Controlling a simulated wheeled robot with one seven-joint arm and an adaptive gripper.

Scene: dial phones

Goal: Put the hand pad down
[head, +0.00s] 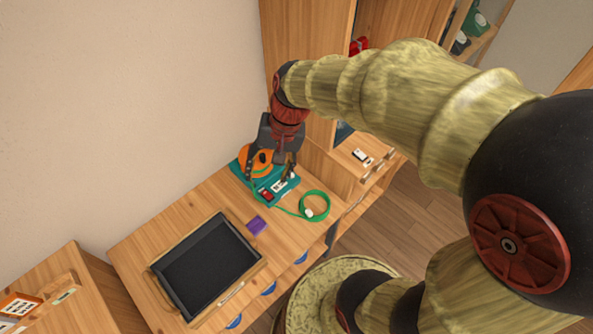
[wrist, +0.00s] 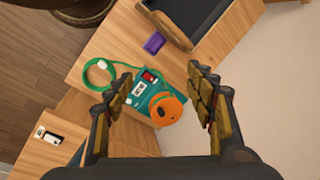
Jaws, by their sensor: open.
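My gripper (head: 270,168) is open and empty, its fingers pointing down over the teal device on the table. In the wrist view the open gripper (wrist: 163,84) has its two fingers spread on either side of that device. A rounded orange piece (head: 255,158) sits at the teal base (head: 284,190); in the wrist view the orange piece (wrist: 169,110) lies between the fingers, with no clear contact. The base carries a red part and a white label. A small purple pad (head: 256,226) lies flat on the table, also in the wrist view (wrist: 153,44). I cannot tell which is the hand pad.
A coiled green cord (head: 316,206) lies beside the base. A black tray with a wooden rim (head: 226,297) stands on the table further left. A wall and a tall wooden cabinet (head: 289,45) border the table. Bare tabletop (head: 195,205) shows above the tray.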

